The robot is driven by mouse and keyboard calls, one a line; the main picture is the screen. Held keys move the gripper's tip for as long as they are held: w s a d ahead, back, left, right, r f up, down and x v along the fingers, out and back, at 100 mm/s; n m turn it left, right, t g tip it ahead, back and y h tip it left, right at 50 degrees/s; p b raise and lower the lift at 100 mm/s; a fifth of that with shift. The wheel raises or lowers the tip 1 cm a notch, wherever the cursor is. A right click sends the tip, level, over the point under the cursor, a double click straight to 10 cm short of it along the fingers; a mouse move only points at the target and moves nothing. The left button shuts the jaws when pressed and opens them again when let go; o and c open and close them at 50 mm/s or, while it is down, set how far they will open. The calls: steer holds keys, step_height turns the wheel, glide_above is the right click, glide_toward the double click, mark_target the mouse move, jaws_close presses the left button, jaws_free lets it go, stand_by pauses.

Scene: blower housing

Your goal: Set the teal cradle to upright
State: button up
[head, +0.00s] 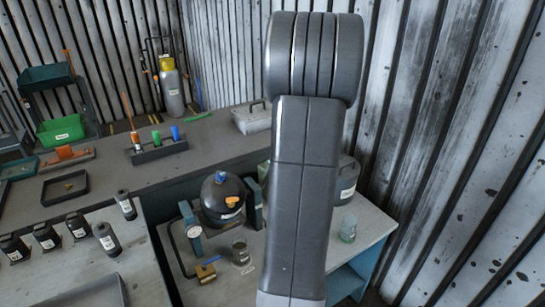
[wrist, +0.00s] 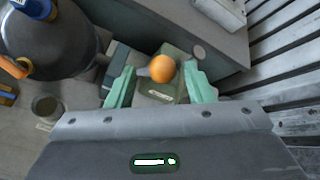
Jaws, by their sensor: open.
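A round black vessel (head: 222,200) with a blue cap and an orange part sits between two teal posts of the cradle (head: 254,203) in the head view. I cannot tell exactly how far it tilts. In the wrist view the vessel (wrist: 50,38) is at upper left, with a teal post (wrist: 122,62) to its right. An orange ball knob (wrist: 162,68) on a short grey stem is right of that post. My gripper (wrist: 162,84) is open, its pale green fingers on either side of the knob. Contact is not clear. In the head view my arm hides the gripper and knob.
An olive labelled box (wrist: 160,90) is below the knob in the wrist view. A glass jar (head: 241,252) and a brass padlock-like part (head: 206,273) stand in front of the cradle. A clear jar (head: 348,229) is at right. The corrugated wall (head: 450,150) is close on the right.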

steer(key=v, duration=0.8)
steer(key=shift+f, duration=0.1)
